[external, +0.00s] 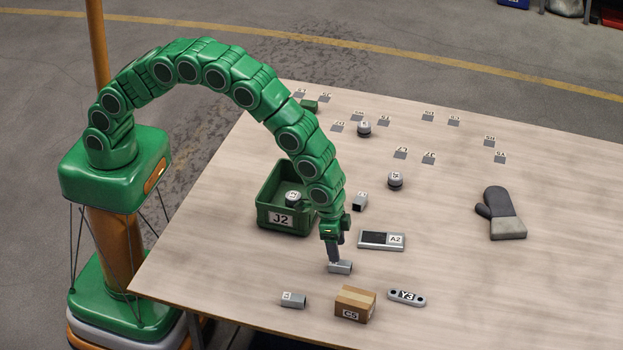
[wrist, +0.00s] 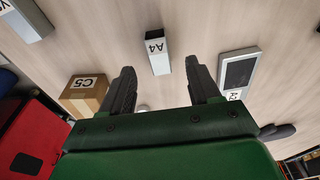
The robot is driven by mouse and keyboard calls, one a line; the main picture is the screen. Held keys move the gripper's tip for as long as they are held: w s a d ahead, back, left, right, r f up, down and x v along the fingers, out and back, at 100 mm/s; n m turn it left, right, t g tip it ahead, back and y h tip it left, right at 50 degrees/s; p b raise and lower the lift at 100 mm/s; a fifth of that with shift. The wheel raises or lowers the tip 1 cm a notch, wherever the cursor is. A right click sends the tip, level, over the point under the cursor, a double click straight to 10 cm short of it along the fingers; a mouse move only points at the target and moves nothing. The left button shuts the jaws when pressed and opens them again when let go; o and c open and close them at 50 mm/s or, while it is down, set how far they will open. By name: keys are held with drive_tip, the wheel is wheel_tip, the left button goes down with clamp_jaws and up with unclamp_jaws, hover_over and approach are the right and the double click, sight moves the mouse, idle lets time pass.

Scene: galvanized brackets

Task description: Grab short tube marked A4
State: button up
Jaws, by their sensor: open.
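The short tube marked A4 (wrist: 160,63) is a grey square tube with a white label, lying on the table. In the wrist view it is ahead of and between the fingertips of my gripper (wrist: 160,70), apart from both. My gripper is open and empty. In the external view my gripper (external: 334,258) is low over the table, right at a grey tube (external: 344,268) that matches it by position; its label cannot be read there, and the fingers partly overlap it. Whether they touch it cannot be told.
Nearby are the cardboard box C5 (external: 356,306), link plate Y3 (external: 407,297), panel A2 (external: 373,240) and another grey tube (external: 293,300). A glove (external: 500,215) lies right; the front right is clear.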

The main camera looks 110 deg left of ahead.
sight(340, 267)
drive_tip(key=shift+w+d+f, duration=0.1)
drive_tip(key=shift+w+f, duration=0.1)
drive_tip(key=shift+f, duration=0.65)
drive_tip(key=shift+w+a+f, duration=0.1)
drive_tip(key=shift+w+f, duration=0.1)
drive_tip(key=shift+f, duration=0.65)
drive_tip(key=shift+w+d+f, duration=0.1)
drive_tip(key=shift+w+f, duration=0.1)
drive_tip(key=shift+f, duration=0.65)
drive_tip(key=shift+c, duration=0.2)
clamp_jaws()
